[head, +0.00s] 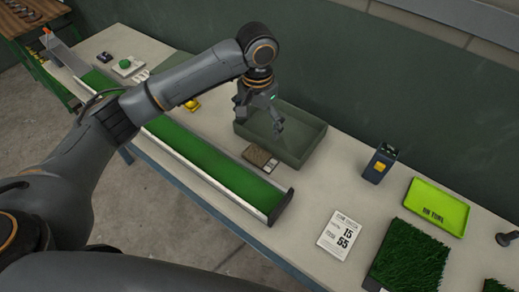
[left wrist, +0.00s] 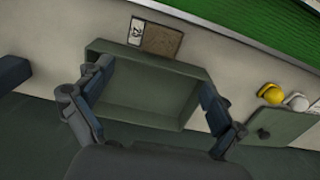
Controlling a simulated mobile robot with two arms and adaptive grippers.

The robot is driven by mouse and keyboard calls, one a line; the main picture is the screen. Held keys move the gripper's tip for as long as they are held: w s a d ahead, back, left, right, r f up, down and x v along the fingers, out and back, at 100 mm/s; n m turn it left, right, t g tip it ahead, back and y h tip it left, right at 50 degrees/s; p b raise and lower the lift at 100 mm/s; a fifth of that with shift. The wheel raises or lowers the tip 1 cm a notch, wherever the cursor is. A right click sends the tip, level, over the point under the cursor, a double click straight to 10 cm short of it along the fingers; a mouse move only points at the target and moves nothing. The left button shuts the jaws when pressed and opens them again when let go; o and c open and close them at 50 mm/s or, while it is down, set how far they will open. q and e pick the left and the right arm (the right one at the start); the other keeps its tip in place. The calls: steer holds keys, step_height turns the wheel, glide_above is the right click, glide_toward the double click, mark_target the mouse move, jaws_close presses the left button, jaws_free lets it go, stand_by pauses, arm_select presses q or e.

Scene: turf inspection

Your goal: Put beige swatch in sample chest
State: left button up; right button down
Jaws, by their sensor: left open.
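The sample chest is an open grey-green box (head: 310,150) on the table, and its inside looks empty in the left wrist view (left wrist: 190,68). A brownish-beige swatch (head: 254,154) with a white label marked 23 or similar lies flat on the table, just outside the chest's near wall. It also shows in the left wrist view (left wrist: 162,40). My left gripper (head: 262,116) is open and empty above the chest, its fingers spread across the box in the wrist view. The swatch is apart from the fingers. My right gripper is not in view.
A green turf track (head: 215,165) with a raised metal edge runs along the table's near side. A grey-green panel with a knob (left wrist: 285,127) lies beside the chest, near yellow and white items. To the right stand a dark device (head: 380,163), a lime tray (head: 438,205) and turf (head: 408,258).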

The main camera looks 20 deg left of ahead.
arm_select(q)
glide_above(257, 153)
step_height(257, 153, down, 6)
steer(key=shift+s+d+r+p, duration=0.1)
steer(key=shift+p, duration=0.2)
steer(key=shift+f, duration=0.3)
steer(key=shift+f+p, duration=0.35)
steer(key=shift+f, duration=0.35)
steer(key=f, duration=0.3)
steer(key=shift+a+f+p, duration=0.2)
steer(key=shift+p, duration=0.15)
steer(key=shift+f, duration=0.2)
steer(key=shift+c, duration=1.1)
steer(key=c, duration=0.7)
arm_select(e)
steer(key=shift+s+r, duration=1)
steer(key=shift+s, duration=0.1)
arm_select(q)
steer(key=shift+r, duration=0.15)
